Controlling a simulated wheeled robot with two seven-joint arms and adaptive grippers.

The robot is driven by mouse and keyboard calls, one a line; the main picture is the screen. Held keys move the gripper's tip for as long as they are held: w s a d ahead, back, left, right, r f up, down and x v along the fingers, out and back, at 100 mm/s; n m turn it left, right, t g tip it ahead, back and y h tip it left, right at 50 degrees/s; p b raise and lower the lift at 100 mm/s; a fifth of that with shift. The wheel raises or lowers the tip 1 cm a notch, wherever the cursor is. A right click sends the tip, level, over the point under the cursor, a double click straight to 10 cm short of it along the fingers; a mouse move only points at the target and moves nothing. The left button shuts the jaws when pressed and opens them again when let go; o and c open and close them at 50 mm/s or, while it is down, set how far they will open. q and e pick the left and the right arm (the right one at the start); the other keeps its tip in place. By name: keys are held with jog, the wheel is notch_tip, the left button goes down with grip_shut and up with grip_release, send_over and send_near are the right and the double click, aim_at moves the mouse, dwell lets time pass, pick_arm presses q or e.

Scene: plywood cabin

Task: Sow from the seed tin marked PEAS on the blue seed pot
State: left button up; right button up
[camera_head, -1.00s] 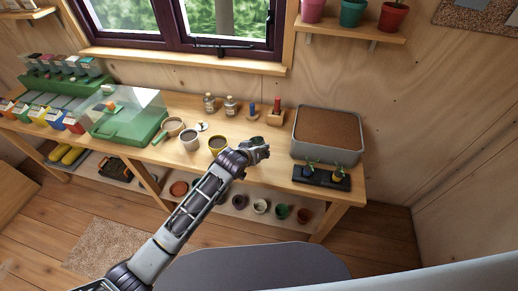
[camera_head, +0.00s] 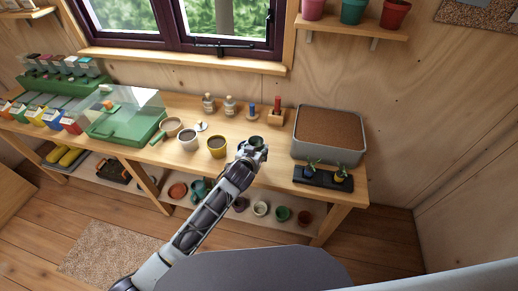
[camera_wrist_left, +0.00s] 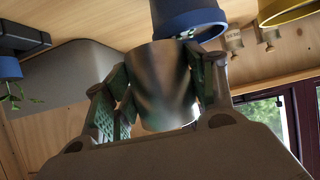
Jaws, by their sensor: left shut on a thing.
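My left gripper (camera_head: 252,153) is over the front middle of the bench. In the left wrist view its green-padded fingers (camera_wrist_left: 160,105) are shut on a grey metal tin (camera_wrist_left: 158,80). No PEAS marking shows on the tin's visible side. The blue seed pot (camera_wrist_left: 187,18) is just beyond the tin, which overlaps it in the picture; I cannot tell whether they touch. In the head view a dark round opening (camera_head: 254,141) shows at the gripper; I cannot tell whether it is the tin or the pot. My right gripper is not in view.
A yellow pot (camera_head: 217,147) and a pale pot (camera_head: 188,139) stand left of the gripper. A grey soil tray (camera_head: 327,155) and a black seedling tray (camera_head: 318,177) are to the right. A green propagator (camera_head: 125,125) is farther left.

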aim_at(255, 143)
pick_arm(q)
jog(key=shift+r, duration=0.1)
jog(key=shift+r+p, duration=1.15)
jog(key=shift+p, duration=0.05)
jog(key=shift+r, duration=0.8)
